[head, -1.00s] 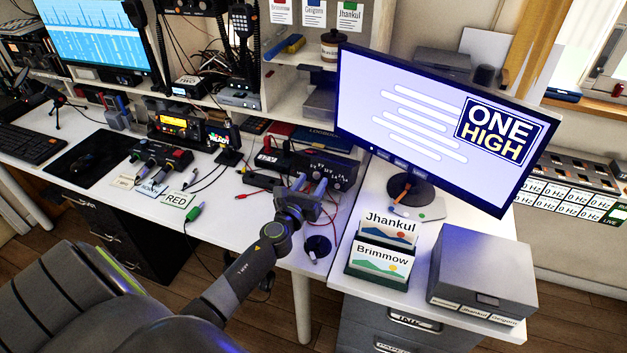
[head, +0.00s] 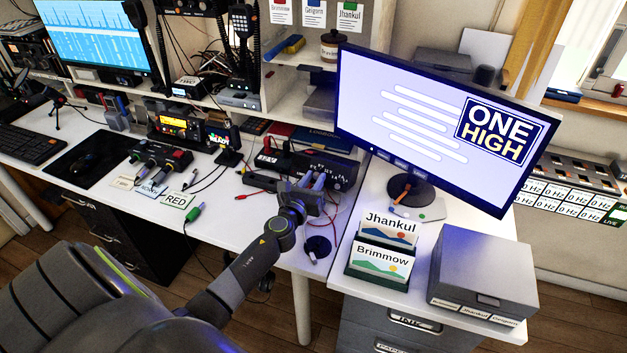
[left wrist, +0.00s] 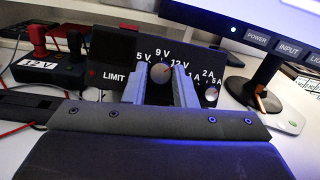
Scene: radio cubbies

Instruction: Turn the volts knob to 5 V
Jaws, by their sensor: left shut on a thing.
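The volts knob (left wrist: 160,72) is a small round grey knob on the dark front panel of the power supply box (head: 343,170). In the left wrist view its printed marks 5 V, 9 V and 12 V run around it from left to right. My left gripper (left wrist: 160,76) has one finger on each side of the knob and is shut on it. I cannot clearly make out which mark the knob's pointer faces. In the head view the left gripper (head: 312,180) hides the knob. My right gripper is not in view.
A second knob (left wrist: 211,93) with amp marks sits right of the volts knob. A 12 V block (left wrist: 48,72) with red and black plugs is at left. A large monitor (head: 440,130) stands close on the right. Thin red leads hang near the gripper.

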